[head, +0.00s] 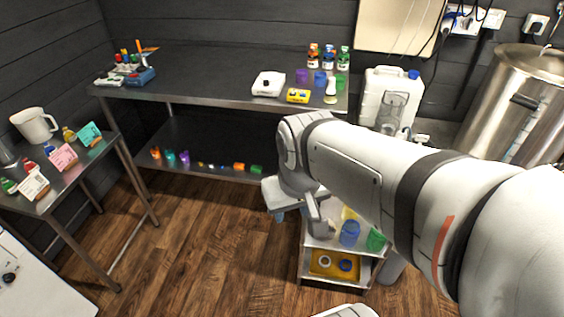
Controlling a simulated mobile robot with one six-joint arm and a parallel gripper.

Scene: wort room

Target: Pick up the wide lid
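I cannot pick out the wide lid for certain in the head view. My gripper (300,222) hangs at the end of my arm near the picture's middle, over the left edge of a small metal cart (303,266). Its fingers point down, and their tips are too small and partly hidden to tell how far apart they are. A blue cup (349,233) and a green cup (376,240) stand on the cart's top, right of the gripper. A yellow item (348,213) shows behind them. My arm hides part of the cart top.
A yellow tray (320,263) with round pieces sits on the cart's lower shelf. A long metal bench (215,75) with jars and small boxes runs along the back. A side table (85,170) stands left. A white canister (390,95) and steel kettle (510,95) are right. Wooden floor (205,240) is clear left of the cart.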

